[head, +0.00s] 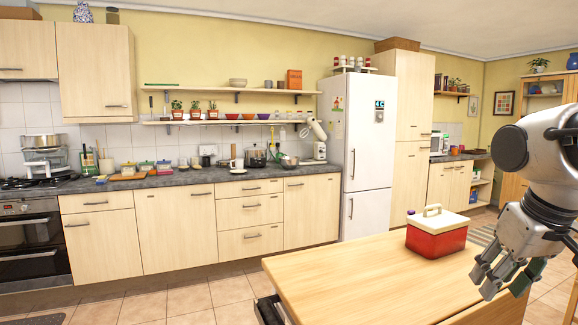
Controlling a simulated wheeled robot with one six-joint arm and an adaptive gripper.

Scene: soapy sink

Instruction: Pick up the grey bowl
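A small greyish bowl (238,82) stands on the upper wall shelf, left of the fridge, in the head view. A metallic grey mixing bowl (289,161) sits on the counter by the stand mixer. I cannot tell which is the task's grey bowl. My gripper (505,277) hangs at the right edge, fingers pointing down and spread apart, with nothing visible between them. It is beside the wooden table's right side, far from both bowls.
The wooden table (360,275) fills the lower middle, with a red box with a cream lid (436,236) near its back edge. The counter (215,176) holds many items. A white fridge (355,150) stands behind the table. Tiled floor shows left of the table.

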